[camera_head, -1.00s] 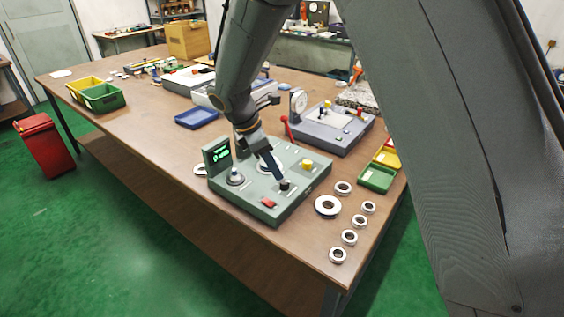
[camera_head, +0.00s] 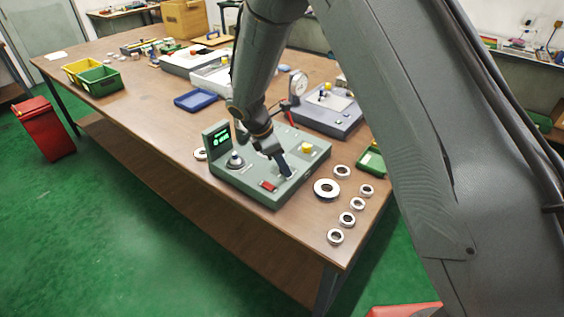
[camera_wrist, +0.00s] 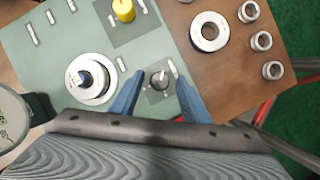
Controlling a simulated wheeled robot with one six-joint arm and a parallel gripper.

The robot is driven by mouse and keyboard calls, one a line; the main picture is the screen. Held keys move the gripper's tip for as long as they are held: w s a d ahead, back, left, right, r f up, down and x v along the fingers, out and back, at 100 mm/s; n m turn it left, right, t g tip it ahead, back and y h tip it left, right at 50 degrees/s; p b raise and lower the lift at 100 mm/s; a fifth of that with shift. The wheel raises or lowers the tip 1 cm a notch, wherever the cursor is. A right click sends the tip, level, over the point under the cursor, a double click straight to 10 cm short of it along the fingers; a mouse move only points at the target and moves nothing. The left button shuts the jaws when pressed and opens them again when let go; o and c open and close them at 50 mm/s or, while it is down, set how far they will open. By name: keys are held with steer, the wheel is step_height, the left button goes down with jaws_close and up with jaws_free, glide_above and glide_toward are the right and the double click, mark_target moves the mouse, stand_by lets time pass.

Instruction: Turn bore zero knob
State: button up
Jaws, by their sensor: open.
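The green-grey gauge box (camera_head: 262,192) stands on the wooden bench, with a lit green display (camera_head: 219,136) at its left. In the wrist view a small dark knob (camera_wrist: 159,79) with a pale mark sits on a grey square plate of the box. My gripper (camera_wrist: 157,92) is open, with one blue finger on each side of the knob; I cannot tell whether they touch it. In the head view my gripper (camera_head: 286,170) is over the front right part of the box and hides the knob. I cannot read any label by the knob.
A yellow knob (camera_wrist: 124,10) and a round silver fixture with a dark blue centre (camera_wrist: 90,78) are on the same box. Several metal rings (camera_head: 327,188) lie on the bench to the right. A dial gauge (camera_head: 298,82) stands behind my gripper.

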steer(key=c, duration=1)
steer(key=shift+c, duration=0.2)
steer(key=shift+w+m, duration=0.1)
steer(key=shift+m, duration=0.3)
steer(key=m+g+b, duration=0.1)
steer(key=m, duration=0.3)
steer(key=shift+w+a+g+b, duration=0.1)
steer(key=shift+w+g+b, duration=0.05)
steer(key=shift+g+b, duration=0.25)
steer(key=m+g, duration=0.1)
steer(key=m, duration=0.1)
steer(key=m+b, duration=0.1)
steer(key=m, duration=0.1)
steer(key=shift+w+m+g, duration=0.15)
steer(key=shift+m+g, duration=0.15)
steer(key=shift+g, duration=0.1)
steer(key=m+g+y+b, duration=0.1)
steer(key=m, duration=0.3)
steer(key=shift+w+b, duration=0.15)
steer(key=shift+b, duration=0.2)
steer(key=shift+d+m+g+y+b, duration=0.1)
steer(key=shift+m+g+y+b, duration=0.2)
steer(key=shift+m, duration=0.75)
steer(key=shift+d+m+g+y+b, duration=0.1)
steer(key=shift+m+g+y, duration=0.25)
steer(key=shift+m, duration=0.7)
